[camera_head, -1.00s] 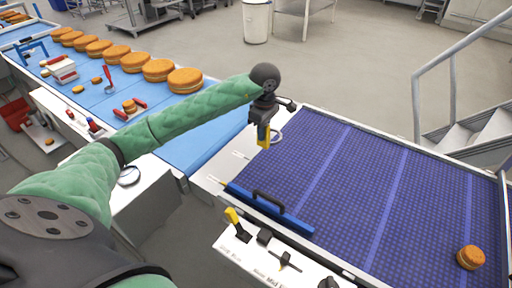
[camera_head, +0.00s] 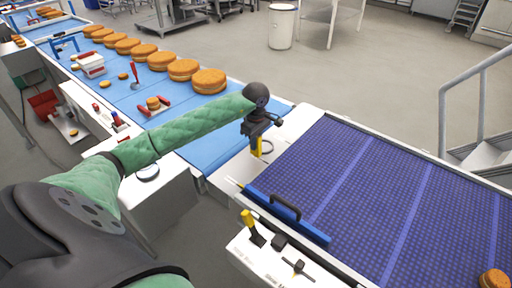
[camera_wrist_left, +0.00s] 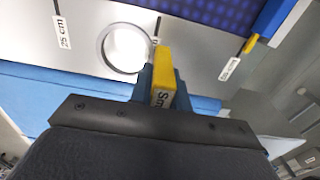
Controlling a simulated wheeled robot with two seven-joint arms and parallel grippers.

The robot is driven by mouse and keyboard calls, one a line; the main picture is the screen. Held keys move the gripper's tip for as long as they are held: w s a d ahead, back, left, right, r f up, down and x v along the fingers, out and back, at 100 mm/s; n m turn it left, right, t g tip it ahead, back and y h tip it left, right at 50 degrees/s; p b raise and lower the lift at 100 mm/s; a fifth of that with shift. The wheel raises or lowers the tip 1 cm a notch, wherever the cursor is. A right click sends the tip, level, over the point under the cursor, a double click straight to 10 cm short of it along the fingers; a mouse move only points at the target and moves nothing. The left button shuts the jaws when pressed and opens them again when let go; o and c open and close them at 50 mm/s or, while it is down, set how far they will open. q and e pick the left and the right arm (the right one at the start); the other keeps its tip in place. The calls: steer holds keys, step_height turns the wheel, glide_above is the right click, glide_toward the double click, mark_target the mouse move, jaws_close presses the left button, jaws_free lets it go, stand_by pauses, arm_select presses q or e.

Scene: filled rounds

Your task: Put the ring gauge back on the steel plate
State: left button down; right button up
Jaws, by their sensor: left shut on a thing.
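The ring gauge is a thin metal ring (camera_head: 267,147) with a yellow handle (camera_head: 256,146); in the wrist view the ring (camera_wrist_left: 101,50) and handle (camera_wrist_left: 162,78) show larger. My left gripper (camera_head: 258,132) is shut on the yellow handle, between its blue fingers (camera_wrist_left: 160,92) in the wrist view. The ring is over the steel plate (camera_head: 237,168), the pale strip between the blue and purple belts; I cannot tell whether it touches. The plate (camera_wrist_left: 190,45) bears small size labels. My right gripper is out of view.
A blue bar with a black handle (camera_head: 288,218) lies along the purple belt's (camera_head: 365,195) near edge. A control panel (camera_head: 262,262) with a yellow lever stands in front. Several orange rounds (camera_head: 208,81) line the blue belt (camera_head: 205,125); another round (camera_head: 493,280) is at lower right.

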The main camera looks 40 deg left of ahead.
arm_select(q)
steer(key=shift+f, duration=0.85)
steer(key=shift+a+f, duration=0.1)
steer(key=shift+f, duration=0.45)
steer(key=c, duration=1.5)
jaws_free()
steer(key=shift+o, duration=0.9)
steer(key=shift+r, duration=0.2)
steer(key=shift+r+b, duration=0.2)
steer(key=shift+b, duration=0.15)
steer(key=shift+r+b, duration=0.35)
steer(key=shift+r, duration=0.3)
step_height(320, 180, up, 8)
steer(key=b, duration=0.3)
steer(key=shift+r+b, duration=0.25)
steer(key=shift+b, duration=0.1)
steer(key=shift+r, duration=0.8)
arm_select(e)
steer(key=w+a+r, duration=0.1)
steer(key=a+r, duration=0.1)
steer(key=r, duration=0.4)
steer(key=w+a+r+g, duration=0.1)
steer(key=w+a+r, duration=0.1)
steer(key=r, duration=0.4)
